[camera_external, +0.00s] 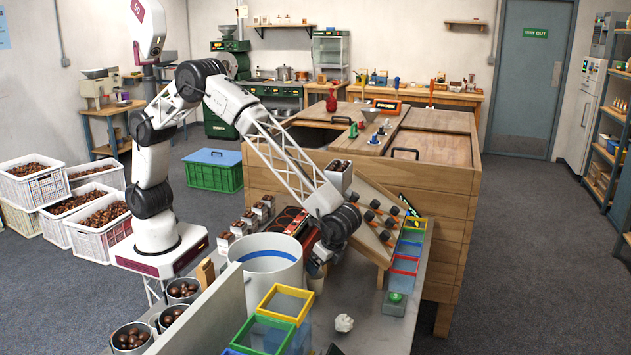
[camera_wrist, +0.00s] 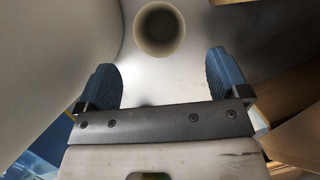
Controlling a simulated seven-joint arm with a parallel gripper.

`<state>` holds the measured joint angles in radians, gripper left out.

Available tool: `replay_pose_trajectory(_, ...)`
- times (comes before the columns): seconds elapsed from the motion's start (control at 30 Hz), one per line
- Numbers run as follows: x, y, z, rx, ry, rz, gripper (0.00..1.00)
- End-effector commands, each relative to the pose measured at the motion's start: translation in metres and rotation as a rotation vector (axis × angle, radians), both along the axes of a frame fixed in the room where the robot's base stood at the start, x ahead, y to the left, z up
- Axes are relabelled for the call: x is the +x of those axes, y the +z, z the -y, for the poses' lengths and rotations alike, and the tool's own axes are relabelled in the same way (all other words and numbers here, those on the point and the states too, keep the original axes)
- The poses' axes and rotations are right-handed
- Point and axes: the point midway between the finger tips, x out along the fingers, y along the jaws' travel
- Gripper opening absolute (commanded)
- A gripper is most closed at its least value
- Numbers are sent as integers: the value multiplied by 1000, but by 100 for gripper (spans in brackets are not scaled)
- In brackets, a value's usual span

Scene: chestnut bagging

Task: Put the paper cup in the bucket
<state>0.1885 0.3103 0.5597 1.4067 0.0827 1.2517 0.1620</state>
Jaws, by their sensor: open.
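The paper cup (camera_external: 317,279) is a small beige cup on the grey worktop, just right of the white bucket and partly hidden by my gripper. In the wrist view the cup (camera_wrist: 159,29) shows its round open mouth, beyond my fingers and roughly centred between them. The large white bucket (camera_external: 262,278) has a blue band inside and stands on the worktop. A large pale curved surface at the left of the wrist view looks like the bucket's wall (camera_wrist: 55,55). My gripper (camera_wrist: 165,78) has its blue fingers wide apart with nothing between them. It hangs beside the bucket (camera_external: 319,263), above the cup.
Yellow and green frames (camera_external: 286,303) lie in front of the bucket. A crumpled white ball (camera_external: 344,323) lies to the right on open worktop. A tilted wooden rack (camera_external: 365,215) stands behind the gripper. Metal cans of chestnuts (camera_external: 131,338) stand at the lower left.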

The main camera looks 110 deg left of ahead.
Motion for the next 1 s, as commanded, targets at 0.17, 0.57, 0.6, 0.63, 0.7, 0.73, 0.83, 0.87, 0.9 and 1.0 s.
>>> replay_pose_trajectory(0.17,-4,-19,-2,-1,0,1,93)
replay_pose_trajectory(0.57,-6,-25,-3,-1,0,0,93)
replay_pose_trajectory(0.6,-7,-27,-3,0,0,-1,93)
replay_pose_trajectory(0.63,-8,-30,-3,-1,1,-3,93)
replay_pose_trajectory(0.7,-10,-35,-4,-1,1,-2,93)
replay_pose_trajectory(0.73,-11,-37,-5,0,0,-1,93)
replay_pose_trajectory(0.83,-12,-42,-5,-1,0,1,93)
replay_pose_trajectory(0.87,-12,-42,-6,-1,0,1,93)
replay_pose_trajectory(0.9,-13,-43,-5,-1,0,1,93)
replay_pose_trajectory(1.0,-13,-43,-5,-1,0,1,93)
